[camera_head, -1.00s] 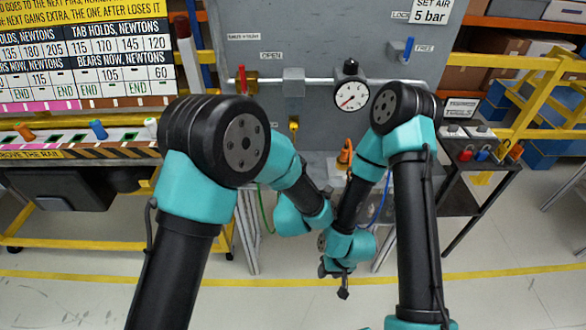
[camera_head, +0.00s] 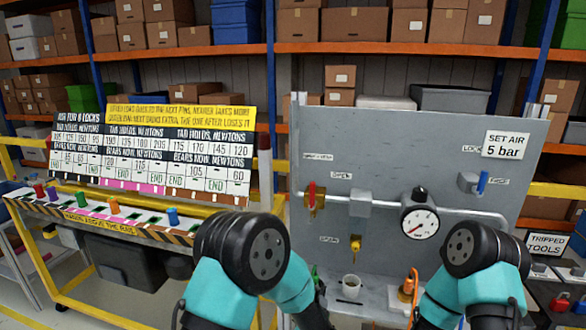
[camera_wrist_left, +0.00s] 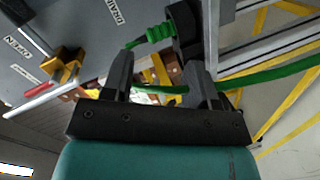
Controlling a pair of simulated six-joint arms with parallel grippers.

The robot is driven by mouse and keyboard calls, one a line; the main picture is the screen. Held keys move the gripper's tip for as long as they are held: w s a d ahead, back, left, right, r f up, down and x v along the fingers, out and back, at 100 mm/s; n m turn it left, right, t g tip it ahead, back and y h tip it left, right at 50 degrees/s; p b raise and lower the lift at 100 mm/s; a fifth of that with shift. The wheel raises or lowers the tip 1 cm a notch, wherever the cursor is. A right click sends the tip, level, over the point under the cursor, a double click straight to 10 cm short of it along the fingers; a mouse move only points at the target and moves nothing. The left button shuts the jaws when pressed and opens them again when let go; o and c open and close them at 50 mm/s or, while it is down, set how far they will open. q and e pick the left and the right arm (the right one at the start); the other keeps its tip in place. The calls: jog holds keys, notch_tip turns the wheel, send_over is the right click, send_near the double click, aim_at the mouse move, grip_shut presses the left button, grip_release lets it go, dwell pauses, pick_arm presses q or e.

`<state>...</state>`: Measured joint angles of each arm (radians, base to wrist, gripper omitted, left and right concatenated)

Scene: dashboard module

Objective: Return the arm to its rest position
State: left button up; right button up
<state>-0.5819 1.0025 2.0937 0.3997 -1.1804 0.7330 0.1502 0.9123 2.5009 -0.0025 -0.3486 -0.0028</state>
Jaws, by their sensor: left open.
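My left gripper (camera_wrist_left: 158,85) shows in the left wrist view with its two black fingers apart. A green hose (camera_wrist_left: 275,77) crosses just beyond the fingers, with a ribbed green fitting (camera_wrist_left: 159,33) above. I cannot tell whether the hose touches a finger; nothing appears clamped. In the head view my left arm (camera_head: 240,255) and right arm (camera_head: 478,265) rise from the bottom edge in front of the panel. Both grippers are out of that view, below the frame or behind the arms.
A grey panel (camera_head: 440,150) carries a pressure gauge (camera_head: 419,222), a red-handled valve (camera_head: 314,200) and a blue lever (camera_head: 482,182). A block rack (camera_head: 75,213) stands left, a tripped-tools stand (camera_head: 550,268) right.

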pick_arm(q)
jog(key=s+a+f+m+g, duration=0.2)
jog(key=s+a+f+g, duration=0.15)
jog(key=a+f, duration=0.7)
jog(key=s+a+f+m+g, duration=0.2)
jog(key=s+a+f+g, duration=0.2)
jog(key=s+a, duration=0.5)
jog(key=s+a+f+m+g, duration=0.3)
jog(key=s+a+g, duration=0.3)
jog(key=s+a, duration=0.4)
jog(key=shift+s+f, duration=0.7)
jog(key=shift+f, duration=0.1)
